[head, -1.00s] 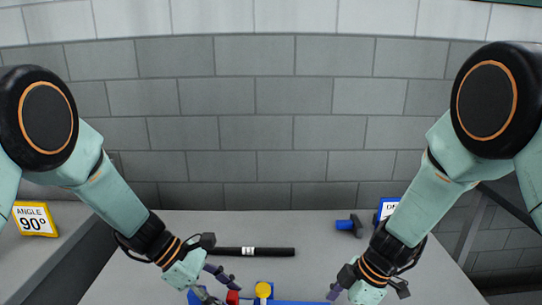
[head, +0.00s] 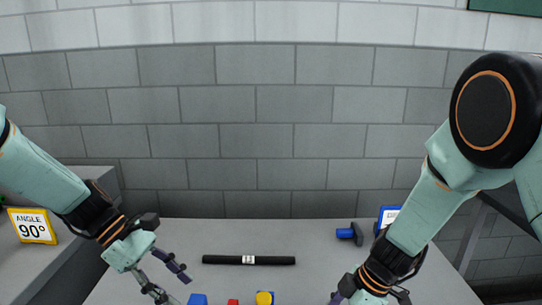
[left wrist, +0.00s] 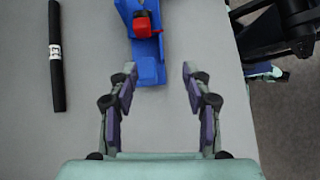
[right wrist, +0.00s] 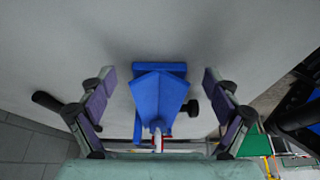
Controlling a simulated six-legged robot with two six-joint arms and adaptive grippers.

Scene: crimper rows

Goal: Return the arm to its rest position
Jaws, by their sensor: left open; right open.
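My left gripper (head: 178,286) is open and empty, low over the left part of the bench in the head view. In the left wrist view its fingers (left wrist: 158,75) are spread, with the end of a blue part with a red knob (left wrist: 150,62) showing beyond and between the tips. I cannot tell the gap in height. My right gripper (head: 340,298) is mostly cut off by the head view's bottom edge. In the right wrist view its fingers (right wrist: 159,74) are open, with a blue wedge-shaped part (right wrist: 158,98) seen between them; contact is not clear.
A black tube with a white label (head: 230,260) lies on the grey bench (head: 270,235). A blue and dark part (head: 349,233) and a blue-framed sign (head: 388,216) stand at the back right. A yellow "ANGLE 90°" sign (head: 32,226) is at left.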

